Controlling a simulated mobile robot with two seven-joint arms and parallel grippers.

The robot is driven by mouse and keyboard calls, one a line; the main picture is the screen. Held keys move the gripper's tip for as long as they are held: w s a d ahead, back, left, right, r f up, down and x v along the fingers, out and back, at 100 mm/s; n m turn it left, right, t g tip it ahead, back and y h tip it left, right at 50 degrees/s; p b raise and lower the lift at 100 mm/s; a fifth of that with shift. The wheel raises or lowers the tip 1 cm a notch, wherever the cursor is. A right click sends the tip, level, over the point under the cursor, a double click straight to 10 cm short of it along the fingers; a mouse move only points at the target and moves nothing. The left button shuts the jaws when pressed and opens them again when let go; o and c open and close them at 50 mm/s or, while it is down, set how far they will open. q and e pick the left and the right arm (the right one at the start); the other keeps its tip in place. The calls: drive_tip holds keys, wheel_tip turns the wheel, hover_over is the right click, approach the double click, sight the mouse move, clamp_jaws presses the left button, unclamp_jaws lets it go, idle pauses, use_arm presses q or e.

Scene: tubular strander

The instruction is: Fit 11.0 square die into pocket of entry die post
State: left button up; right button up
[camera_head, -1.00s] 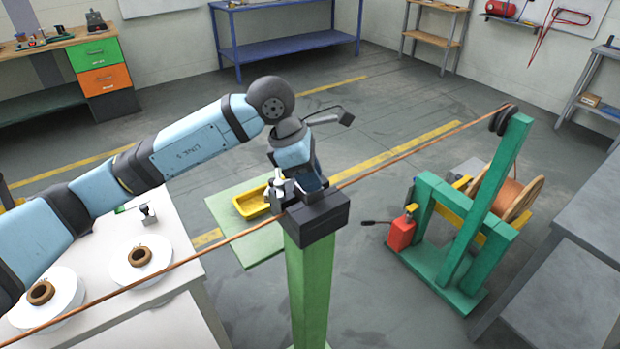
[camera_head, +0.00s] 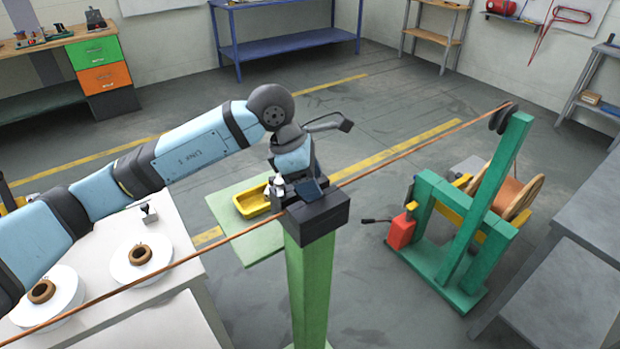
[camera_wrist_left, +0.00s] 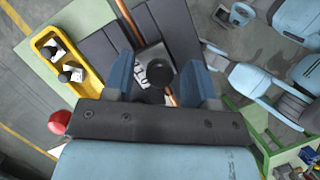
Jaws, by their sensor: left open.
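In the head view the post is green (camera_head: 308,285) with a black head (camera_head: 318,220). My left gripper (camera_wrist_left: 160,88) is open, its blue fingers on either side of the knob with gaps. My left gripper (camera_head: 297,188) is over the post head, hiding the die there. My right gripper is not in view.
A copper wire (camera_head: 420,152) runs across the post head. A yellow tray (camera_head: 251,202) stands behind; the left wrist view shows two knobbed dies (camera_wrist_left: 60,58) in it. A white table (camera_head: 185,228) is at left, a green stand with a spool (camera_head: 508,196) at right.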

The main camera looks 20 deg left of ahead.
use_arm(q)
drive_tip(key=b+v, duration=0.1)
drive_tip(key=v, duration=1.1)
drive_tip(key=shift+b, duration=0.4)
